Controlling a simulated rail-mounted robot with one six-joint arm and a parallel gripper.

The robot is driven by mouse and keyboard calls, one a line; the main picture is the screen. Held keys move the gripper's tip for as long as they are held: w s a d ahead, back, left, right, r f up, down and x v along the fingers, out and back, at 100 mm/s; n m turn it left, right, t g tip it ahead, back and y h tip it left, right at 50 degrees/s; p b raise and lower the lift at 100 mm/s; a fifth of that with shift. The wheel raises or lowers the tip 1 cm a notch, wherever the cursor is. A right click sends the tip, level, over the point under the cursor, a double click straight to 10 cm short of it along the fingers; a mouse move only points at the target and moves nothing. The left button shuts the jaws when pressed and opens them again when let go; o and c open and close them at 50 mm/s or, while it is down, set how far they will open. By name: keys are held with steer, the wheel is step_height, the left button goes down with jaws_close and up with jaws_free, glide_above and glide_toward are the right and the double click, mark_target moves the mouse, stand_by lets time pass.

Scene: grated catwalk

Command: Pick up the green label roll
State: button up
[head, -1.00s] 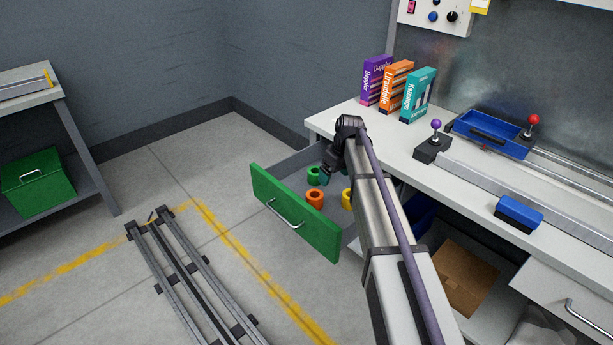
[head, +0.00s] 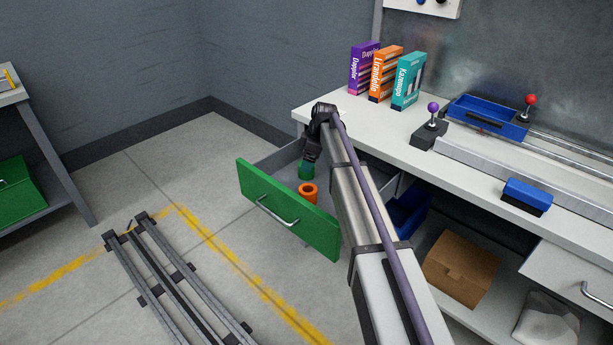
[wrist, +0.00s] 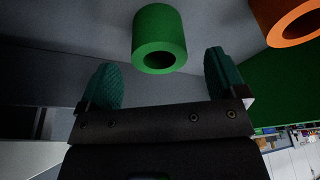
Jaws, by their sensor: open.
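The green label roll (wrist: 159,38) stands in the open drawer with the green front (head: 287,210). In the head view the roll (head: 305,173) is partly hidden by my gripper (head: 308,160), which is over the drawer. In the wrist view my gripper (wrist: 164,84) is open, with its two teal fingers apart. The roll shows beyond the fingertips, between their lines, and nothing is held. Whether the fingers touch the roll cannot be told, but a gap seems to show.
An orange roll (head: 308,193) stands in the drawer near the green front; it also shows in the wrist view (wrist: 288,18). The drawer's front and walls surround the rolls. The white bench (head: 400,128) with several boxes is above and behind.

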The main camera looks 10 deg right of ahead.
steer(key=b+x, duration=0.4)
steer(key=x, duration=0.1)
steer(key=shift+w+f, duration=0.1)
steer(key=shift+f, duration=0.05)
steer(key=shift+r, duration=0.25)
steer(key=shift+c, duration=0.3)
steer(key=c, duration=1)
steer(key=shift+o, duration=0.2)
